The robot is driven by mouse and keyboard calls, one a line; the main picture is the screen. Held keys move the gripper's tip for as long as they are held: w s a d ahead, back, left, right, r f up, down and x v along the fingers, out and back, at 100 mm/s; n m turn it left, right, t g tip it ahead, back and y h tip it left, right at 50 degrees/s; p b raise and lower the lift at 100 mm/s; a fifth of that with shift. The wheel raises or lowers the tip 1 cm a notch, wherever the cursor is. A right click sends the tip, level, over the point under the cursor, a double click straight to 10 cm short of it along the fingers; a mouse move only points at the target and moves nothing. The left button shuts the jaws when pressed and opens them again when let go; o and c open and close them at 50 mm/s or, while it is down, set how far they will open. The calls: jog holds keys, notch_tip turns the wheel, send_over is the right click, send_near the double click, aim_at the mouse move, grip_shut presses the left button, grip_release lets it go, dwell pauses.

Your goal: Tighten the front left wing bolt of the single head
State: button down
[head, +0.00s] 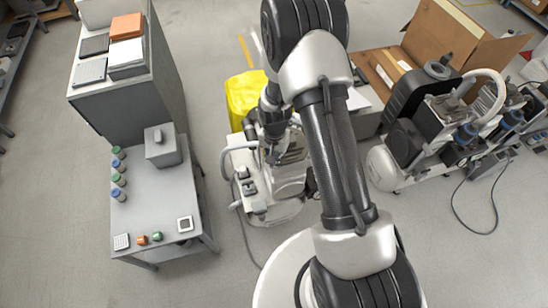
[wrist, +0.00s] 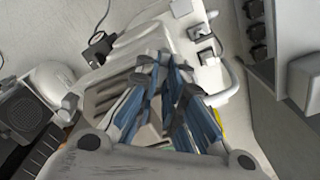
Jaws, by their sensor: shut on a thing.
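The single head compressor (head: 275,190) is a white and grey unit on the floor in the middle of the head view, partly covered by my arm. In the wrist view its ribbed grey head (wrist: 105,95) lies beneath and beyond my fingers. My gripper (wrist: 165,62) points down at the compressor, its blue fingers close together at the tips. In the head view my gripper (head: 274,152) is small and partly hidden over the compressor's head. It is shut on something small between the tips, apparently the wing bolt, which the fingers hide.
A grey bench (head: 150,200) with small bottles and boxes stands at the left. A yellow bin (head: 243,92) is behind the compressor. A larger compressor unit (head: 430,130) and an open cardboard box (head: 465,35) are at the right. Clear floor lies between bench and compressor.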

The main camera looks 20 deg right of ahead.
jog(key=shift+m, duration=0.6)
jog(key=c, duration=1.7)
grip_release()
jog(key=shift+r, duration=4)
